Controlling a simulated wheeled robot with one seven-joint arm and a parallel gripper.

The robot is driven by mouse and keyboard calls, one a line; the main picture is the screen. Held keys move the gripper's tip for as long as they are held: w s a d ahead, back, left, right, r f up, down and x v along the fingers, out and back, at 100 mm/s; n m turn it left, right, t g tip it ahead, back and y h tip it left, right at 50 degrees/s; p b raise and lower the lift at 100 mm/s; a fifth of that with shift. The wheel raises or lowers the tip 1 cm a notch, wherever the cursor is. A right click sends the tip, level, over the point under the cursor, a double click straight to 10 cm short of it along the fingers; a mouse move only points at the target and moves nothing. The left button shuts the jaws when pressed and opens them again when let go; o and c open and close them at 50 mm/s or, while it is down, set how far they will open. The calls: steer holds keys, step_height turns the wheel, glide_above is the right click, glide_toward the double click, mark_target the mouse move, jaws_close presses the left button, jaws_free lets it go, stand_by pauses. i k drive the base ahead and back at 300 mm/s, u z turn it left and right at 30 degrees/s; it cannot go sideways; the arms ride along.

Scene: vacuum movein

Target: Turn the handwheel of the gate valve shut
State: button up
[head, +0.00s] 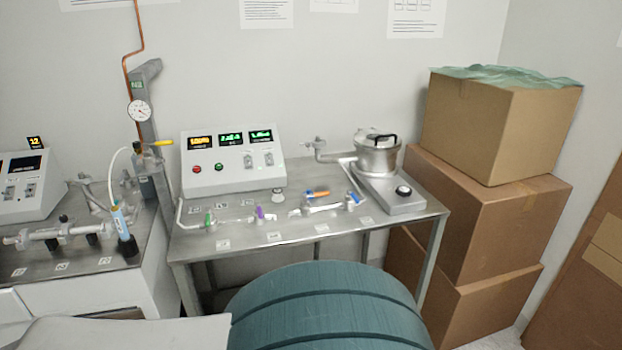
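I cannot make out a handwheel for certain. A small metal fitting (319,148) stands left of the lidded metal pot (377,155) at the back of the middle table; it may be a valve, but it is too small to tell. Several small valves lie along that table, with green (209,219), purple (260,213), orange (318,193) and blue (356,198) handles. On the left bench, a metal pipe assembly (45,234) lies with dark supports under it. My gripper is not in view.
A teal ribbed drum (325,310) stands in front of the middle table (290,228). Stacked cardboard boxes (480,215) stand right of it. A control box (232,162) sits at the table's back left. A grey post with a dial gauge (139,111) stands between the benches.

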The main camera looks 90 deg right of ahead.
mark_target(403, 192)
steer(key=z, duration=4.25)
steer(key=i, duration=1.2)
steer(key=u, duration=0.45)
